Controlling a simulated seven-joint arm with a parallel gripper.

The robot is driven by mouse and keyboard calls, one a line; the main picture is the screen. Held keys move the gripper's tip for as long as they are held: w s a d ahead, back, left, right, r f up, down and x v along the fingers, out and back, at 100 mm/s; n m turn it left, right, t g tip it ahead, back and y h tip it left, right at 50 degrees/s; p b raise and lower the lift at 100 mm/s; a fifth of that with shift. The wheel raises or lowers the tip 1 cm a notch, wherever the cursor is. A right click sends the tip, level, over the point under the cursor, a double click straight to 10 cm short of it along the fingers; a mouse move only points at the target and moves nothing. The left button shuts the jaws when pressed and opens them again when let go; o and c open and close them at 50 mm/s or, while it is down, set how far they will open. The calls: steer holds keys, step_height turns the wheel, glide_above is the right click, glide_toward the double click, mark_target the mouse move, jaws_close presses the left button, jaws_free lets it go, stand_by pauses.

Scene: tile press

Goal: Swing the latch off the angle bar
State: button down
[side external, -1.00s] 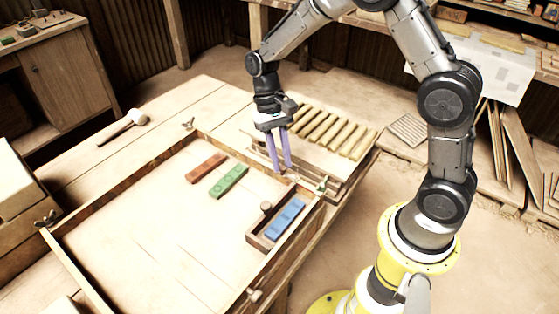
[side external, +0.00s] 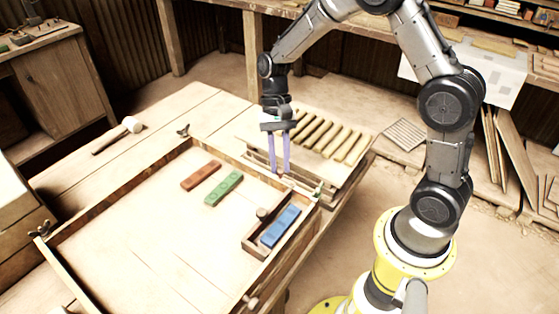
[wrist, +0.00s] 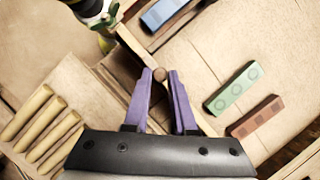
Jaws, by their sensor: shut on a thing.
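My gripper (side external: 279,172) points down at the frame's far right side, its purple fingers close together. In the wrist view my gripper (wrist: 160,75) is shut on a round brown knob (wrist: 158,74), which I take to be the latch's peg. The rest of the latch is hard to make out. The wooden frame bar (wrist: 135,45) runs past the fingertips; I cannot tell whether the latch lies across it.
A small wooden box (side external: 249,240) with a blue tile (side external: 280,227) stands nearby inside the frame. A green tile (side external: 223,189) and a red tile (side external: 201,175) lie to the left. A mallet (side external: 131,124) lies outside the frame.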

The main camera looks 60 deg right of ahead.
steer(key=c, duration=0.7)
jaws_free()
steer(key=shift+c, duration=0.2)
steer(key=v, duration=1.4)
